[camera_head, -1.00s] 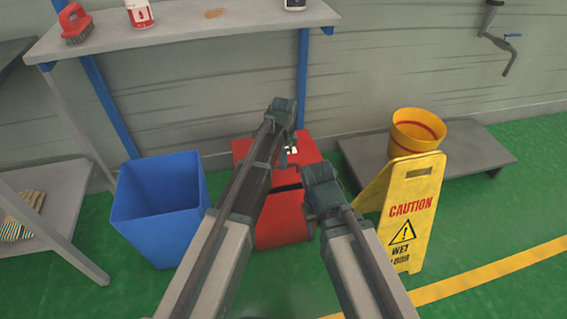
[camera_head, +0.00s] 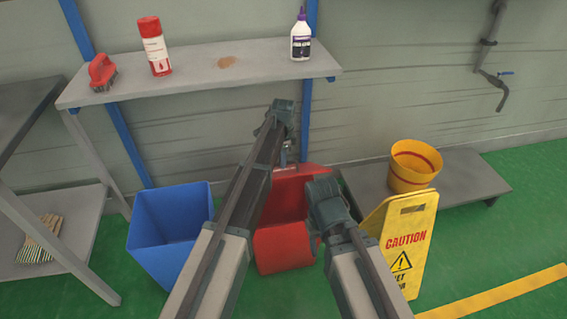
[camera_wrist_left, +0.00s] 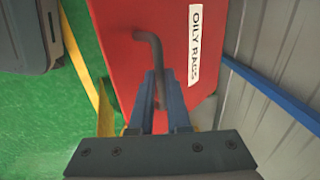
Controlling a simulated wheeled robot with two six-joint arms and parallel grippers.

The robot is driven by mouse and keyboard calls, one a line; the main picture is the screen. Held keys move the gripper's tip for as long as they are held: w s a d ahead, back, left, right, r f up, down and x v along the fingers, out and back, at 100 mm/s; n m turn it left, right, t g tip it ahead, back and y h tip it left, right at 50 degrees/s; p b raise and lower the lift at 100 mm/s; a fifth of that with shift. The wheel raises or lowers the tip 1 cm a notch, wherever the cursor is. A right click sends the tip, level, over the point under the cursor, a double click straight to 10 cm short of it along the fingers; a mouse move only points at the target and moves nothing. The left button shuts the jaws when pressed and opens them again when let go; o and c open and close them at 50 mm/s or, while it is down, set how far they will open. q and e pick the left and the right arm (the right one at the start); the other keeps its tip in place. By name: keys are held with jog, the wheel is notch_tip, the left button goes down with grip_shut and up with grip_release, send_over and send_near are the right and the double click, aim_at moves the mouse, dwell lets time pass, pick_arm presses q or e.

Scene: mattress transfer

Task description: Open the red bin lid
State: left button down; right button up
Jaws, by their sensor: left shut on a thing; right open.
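The red bin (camera_head: 283,255) stands on the green floor in the middle of the head view. Its red lid (camera_head: 290,185) is tilted up steeply at the back of the bin. In the left wrist view the lid (camera_wrist_left: 125,18) shows an "OILY RAGS" label and a dark bent handle (camera_wrist_left: 152,50). My left gripper (camera_head: 286,155) is at the lid's upper edge, and its blue fingers (camera_wrist_left: 160,85) are shut on the handle. My right gripper (camera_head: 322,205) is open, in front of the bin's right side; its fingertips are mostly hidden. My left arm covers part of the bin and lid.
A blue bin (camera_head: 165,235) stands just left. A yellow caution sign (camera_head: 403,240) stands close on the right, with a yellow bucket (camera_head: 413,165) on a low grey platform (camera_head: 465,182) behind.

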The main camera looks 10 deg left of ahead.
pick_arm(q)
jog(key=shift+w+a, duration=0.2)
jog(key=shift+w, duration=0.15)
jog(key=c, duration=0.9)
grip_release()
jog(key=shift+f, duration=0.15)
jog(key=shift+s+d, duration=0.1)
jog(key=shift+r+p, duration=0.45)
jog(key=shift+p, duration=0.05)
jog(key=r+p, duration=0.8)
jog(key=s+r+p, duration=0.1)
jog(key=r+p, duration=0.4)
jog(key=shift+d, duration=0.15)
jog(key=shift+f, duration=0.1)
